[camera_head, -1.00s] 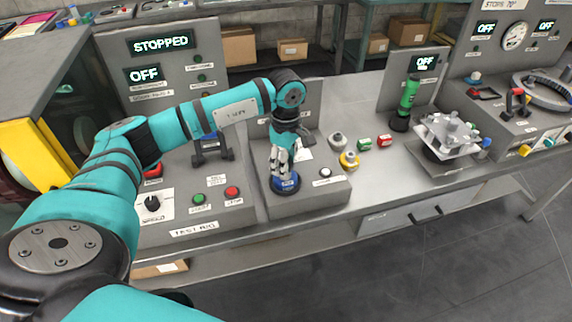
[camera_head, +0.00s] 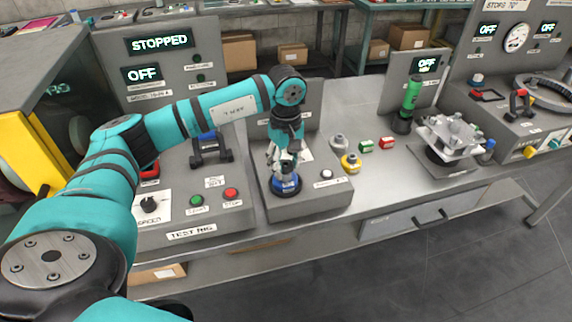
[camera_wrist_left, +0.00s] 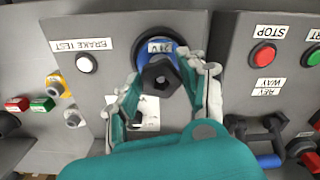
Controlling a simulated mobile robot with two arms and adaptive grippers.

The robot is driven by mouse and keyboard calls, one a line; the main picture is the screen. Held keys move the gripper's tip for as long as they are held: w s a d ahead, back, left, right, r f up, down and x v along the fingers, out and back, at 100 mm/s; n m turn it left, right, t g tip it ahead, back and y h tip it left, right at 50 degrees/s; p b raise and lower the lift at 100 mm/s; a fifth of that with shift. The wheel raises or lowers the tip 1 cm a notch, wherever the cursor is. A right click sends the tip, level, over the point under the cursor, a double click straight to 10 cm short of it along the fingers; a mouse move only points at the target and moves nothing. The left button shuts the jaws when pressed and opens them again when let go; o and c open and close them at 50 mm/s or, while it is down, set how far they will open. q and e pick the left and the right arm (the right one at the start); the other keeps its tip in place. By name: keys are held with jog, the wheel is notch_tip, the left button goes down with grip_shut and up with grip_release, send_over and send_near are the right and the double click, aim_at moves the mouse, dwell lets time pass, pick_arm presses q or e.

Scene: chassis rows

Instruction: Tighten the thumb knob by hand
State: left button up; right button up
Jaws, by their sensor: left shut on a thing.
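The thumb knob (camera_wrist_left: 159,76) is a dark, many-sided knob on the low grey brake test box (camera_head: 312,202). A round blue base (camera_head: 286,186) surrounds its foot, and part of it also shows in the left wrist view (camera_wrist_left: 158,38). My left gripper (camera_head: 284,160) points down over the base. In the left wrist view its two fingers (camera_wrist_left: 164,78) are shut on the knob from both sides. The fingers hide parts of the knob and base, and the exact contact points are hard to see. My right gripper is not in view.
A white button (camera_head: 326,173) sits right of the base. The test rig panel (camera_head: 190,232) with green and red buttons is to the left. A grey-and-yellow fitting (camera_head: 350,162) and small green and red boxes lie to the right. A clamp fixture (camera_head: 450,138) stands farther right.

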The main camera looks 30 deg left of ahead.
pick_arm(q)
jog(key=shift+w+r, duration=0.1)
jog(key=shift+r, duration=0.05)
jog(key=shift+a+m+b, duration=0.1)
jog(key=shift+m+b, duration=0.45)
jog(key=shift+m, duration=0.25)
jog(key=shift+m+b, duration=0.5)
jog(key=shift+m, duration=1.5)
